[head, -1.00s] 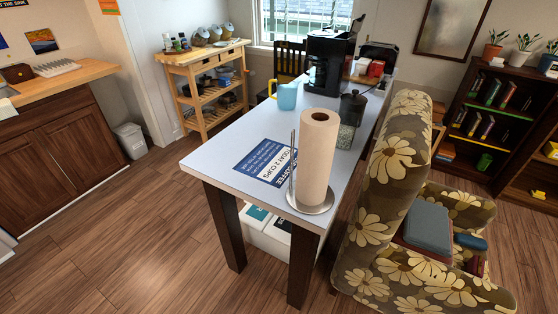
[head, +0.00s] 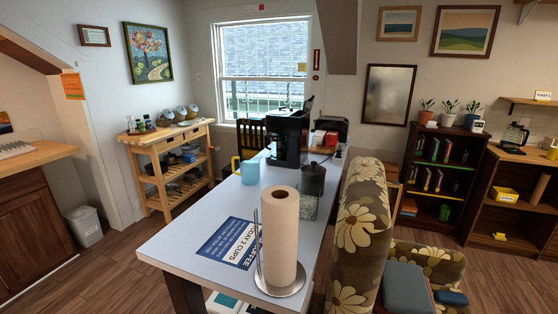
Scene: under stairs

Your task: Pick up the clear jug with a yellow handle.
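A light blue jug (head: 250,173) with a yellow handle (head: 236,164) stands upright on the long white table (head: 180,240), past its middle. The handle points left. Its body looks pale blue; I cannot tell how clear it is. Neither of my grippers is in view.
A paper towel roll (head: 281,235) stands at the table's near end beside a printed sign (head: 229,243). A dark-lidded jar (head: 312,180) and black coffee maker (head: 287,138) stand right of and behind the jug. A floral armchair (head: 358,230) blocks the right side. Floor is open at left.

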